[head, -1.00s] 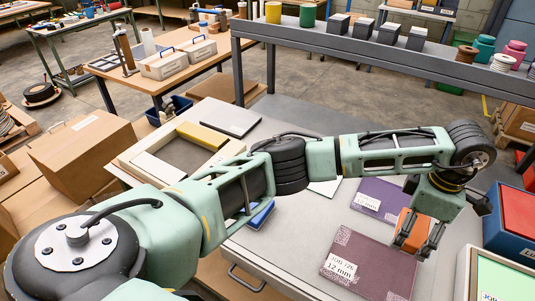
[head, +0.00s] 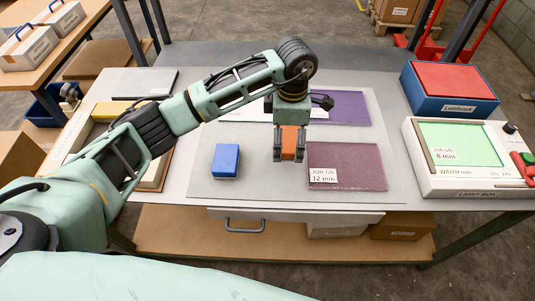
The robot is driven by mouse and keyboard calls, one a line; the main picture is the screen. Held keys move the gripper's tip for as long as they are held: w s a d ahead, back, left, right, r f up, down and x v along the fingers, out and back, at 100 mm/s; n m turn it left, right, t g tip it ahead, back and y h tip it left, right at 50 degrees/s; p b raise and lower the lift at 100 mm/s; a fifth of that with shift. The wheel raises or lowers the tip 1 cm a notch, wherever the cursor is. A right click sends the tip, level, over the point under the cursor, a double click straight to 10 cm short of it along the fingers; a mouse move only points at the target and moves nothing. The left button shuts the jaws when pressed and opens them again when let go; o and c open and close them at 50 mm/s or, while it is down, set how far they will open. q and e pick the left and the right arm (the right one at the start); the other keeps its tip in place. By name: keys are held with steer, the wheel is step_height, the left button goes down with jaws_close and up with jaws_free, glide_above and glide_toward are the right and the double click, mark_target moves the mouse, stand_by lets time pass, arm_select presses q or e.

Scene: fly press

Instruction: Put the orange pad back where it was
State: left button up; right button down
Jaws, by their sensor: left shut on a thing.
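The orange pad (head: 289,141) is a small orange block in the head view. My left gripper (head: 288,158) points down and is shut on it, with a dark finger on each side. The pad is over the grey mat (head: 260,185), between a blue block (head: 226,160) on the left and a maroon plate (head: 350,174) marked 12 mm on the right. I cannot tell whether the pad's underside touches the mat; the fingers partly hide it. My right gripper is not in view.
A purple plate (head: 345,107) lies behind the maroon one. At right stand a light box (head: 420,180) with a green screen and a blue case (head: 445,103) with a red top. A tray frame (head: 157,172) is at left, partly behind my arm. The mat's front is clear.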

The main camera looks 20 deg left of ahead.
arm_select(q)
steer(key=p, duration=0.2)
glide_above(268, 165)
steer(key=shift+d+f, duration=0.2)
steer(key=shift+f, duration=1)
steer(key=shift+a+f, duration=0.1)
steer(key=shift+f, duration=0.05)
steer(key=shift+s+f, duration=0.1)
steer(key=shift+f, duration=0.1)
step_height(268, 165, down, 3)
steer(key=shift+f+p, duration=0.15)
steer(key=shift+p, duration=0.4)
steer(key=shift+f, duration=0.35)
steer(key=o, duration=0.7)
steer(key=shift+f+b, duration=0.1)
steer(key=shift+b, duration=0.2)
steer(key=shift+c, duration=0.2)
steer(key=o, duration=0.4)
steer(key=shift+o, duration=0.2)
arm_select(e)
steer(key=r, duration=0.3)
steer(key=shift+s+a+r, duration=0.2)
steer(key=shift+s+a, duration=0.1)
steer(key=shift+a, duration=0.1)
